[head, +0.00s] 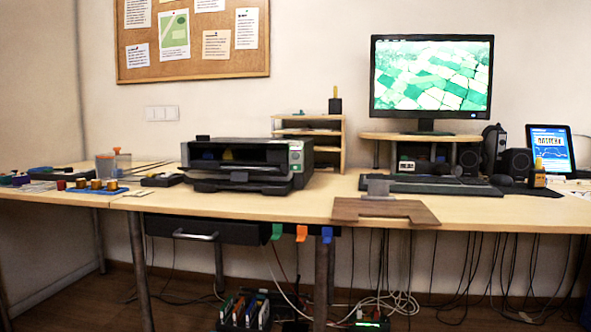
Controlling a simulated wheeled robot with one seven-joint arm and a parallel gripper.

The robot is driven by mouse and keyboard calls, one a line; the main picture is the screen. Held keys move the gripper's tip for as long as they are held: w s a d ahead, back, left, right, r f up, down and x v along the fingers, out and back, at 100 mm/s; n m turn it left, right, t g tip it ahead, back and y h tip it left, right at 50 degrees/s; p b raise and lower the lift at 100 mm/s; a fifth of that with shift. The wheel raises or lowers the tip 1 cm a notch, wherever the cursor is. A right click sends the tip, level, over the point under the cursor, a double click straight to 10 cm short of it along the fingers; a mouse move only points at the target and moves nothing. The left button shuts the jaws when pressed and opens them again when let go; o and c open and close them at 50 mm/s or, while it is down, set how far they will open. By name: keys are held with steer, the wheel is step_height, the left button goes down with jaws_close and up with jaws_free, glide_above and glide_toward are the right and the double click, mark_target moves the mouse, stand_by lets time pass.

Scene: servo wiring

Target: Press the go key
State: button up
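No key marked "go" can be made out at this size. A black printer-like machine (248,165) stands on the desk left of centre. A small panel with a green patch (296,156) is on its right front; any lettering there is too small to read. A dark keyboard (430,184) lies in front of the monitor, and its single keys cannot be told apart. My gripper is not in this view.
A wooden desk (290,204) runs across the view. A monitor (431,78) stands on a riser, with a lit tablet (551,150) at right. A brown board (385,211) juts over the front edge. Cables and a box with coloured items (244,312) are below.

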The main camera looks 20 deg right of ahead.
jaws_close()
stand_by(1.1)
